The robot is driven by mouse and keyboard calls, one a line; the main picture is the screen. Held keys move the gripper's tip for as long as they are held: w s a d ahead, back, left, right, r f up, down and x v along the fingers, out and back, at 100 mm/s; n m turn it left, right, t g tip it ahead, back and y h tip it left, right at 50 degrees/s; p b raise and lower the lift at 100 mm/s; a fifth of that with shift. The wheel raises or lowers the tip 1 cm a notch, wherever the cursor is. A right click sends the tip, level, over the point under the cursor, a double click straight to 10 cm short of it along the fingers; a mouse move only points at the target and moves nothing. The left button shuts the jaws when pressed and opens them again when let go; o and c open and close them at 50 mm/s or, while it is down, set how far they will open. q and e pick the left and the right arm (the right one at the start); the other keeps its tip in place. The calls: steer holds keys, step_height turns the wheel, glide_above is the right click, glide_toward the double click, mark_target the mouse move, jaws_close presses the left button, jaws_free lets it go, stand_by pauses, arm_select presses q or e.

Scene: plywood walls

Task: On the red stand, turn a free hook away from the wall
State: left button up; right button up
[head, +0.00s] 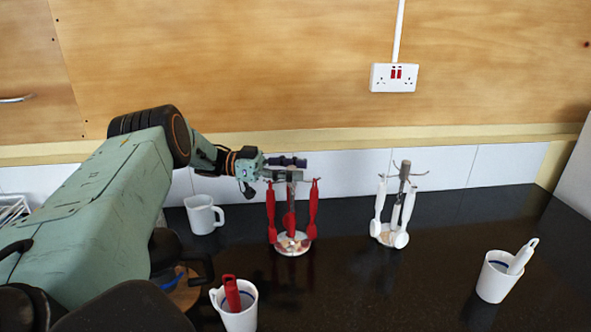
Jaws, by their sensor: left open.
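The red stand (291,245) is in the middle of the counter, with red utensils (271,212) hanging around its post. Its hooks are small and partly hidden by my gripper, so I cannot tell which hook is free or which way each points. My left gripper (290,169) reaches in from the left at the top of the stand. Its jaws are open around the height of the hooks; I cannot tell whether they touch one. My right gripper is not in view.
A second stand (401,172) with white utensils is to the right. A white mug (203,215) is left of the red stand. White cups with a red utensil (238,310) and a white utensil (494,281) stand nearer. White tiles and a wooden wall with a socket (394,78) are behind.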

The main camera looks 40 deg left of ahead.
arm_select(q)
steer(key=v, duration=0.7)
steer(key=shift+a, duration=0.1)
stand_by(0.5)
